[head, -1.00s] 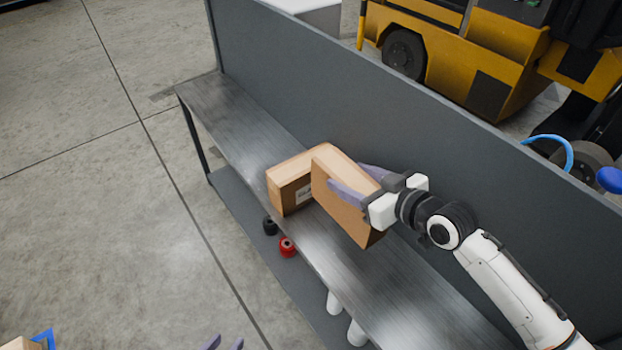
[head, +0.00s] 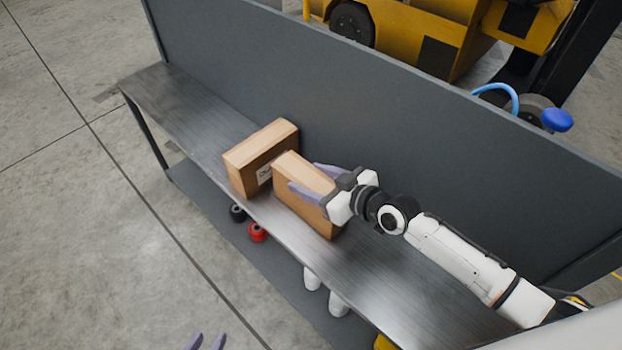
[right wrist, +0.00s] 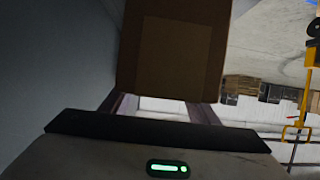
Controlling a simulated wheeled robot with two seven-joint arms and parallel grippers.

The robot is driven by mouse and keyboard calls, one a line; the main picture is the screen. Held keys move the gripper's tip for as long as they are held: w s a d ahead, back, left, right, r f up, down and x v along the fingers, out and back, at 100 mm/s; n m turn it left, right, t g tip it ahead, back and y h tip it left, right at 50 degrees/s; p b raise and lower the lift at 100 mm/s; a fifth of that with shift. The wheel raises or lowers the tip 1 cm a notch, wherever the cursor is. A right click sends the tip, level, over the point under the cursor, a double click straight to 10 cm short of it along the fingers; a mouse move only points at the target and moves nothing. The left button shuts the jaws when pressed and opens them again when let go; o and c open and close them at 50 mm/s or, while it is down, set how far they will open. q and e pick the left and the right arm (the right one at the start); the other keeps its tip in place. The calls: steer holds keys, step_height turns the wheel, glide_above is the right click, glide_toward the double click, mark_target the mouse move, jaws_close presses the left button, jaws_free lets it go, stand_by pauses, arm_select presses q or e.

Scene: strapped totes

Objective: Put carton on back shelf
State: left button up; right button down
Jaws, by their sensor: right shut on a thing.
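A brown carton (head: 305,205) is between the fingers of my right gripper (head: 316,181), which is shut on it. The carton is upright, at or just above the grey metal shelf (head: 375,280); I cannot tell whether it touches. It also fills the upper middle of the right wrist view (right wrist: 172,50). A second brown carton (head: 258,155) with a white label stands on the shelf just left of the held one, very close to it. My left gripper (head: 207,343) shows only its fingertips at the bottom edge, spread apart with nothing seen between them.
A tall grey back panel (head: 370,135) runs behind the shelf. The shelf is clear at its left end and to the right of the cartons. Below are black and red round items (head: 257,232) and white items (head: 338,303). A yellow vehicle (head: 400,30) stands behind the panel.

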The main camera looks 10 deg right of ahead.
steer(key=c, duration=1.1)
jaws_free()
steer(key=shift+f, duration=0.1)
steer(key=o, duration=0.4)
steer(key=p+v, duration=0.1)
steer(key=v, duration=1.1)
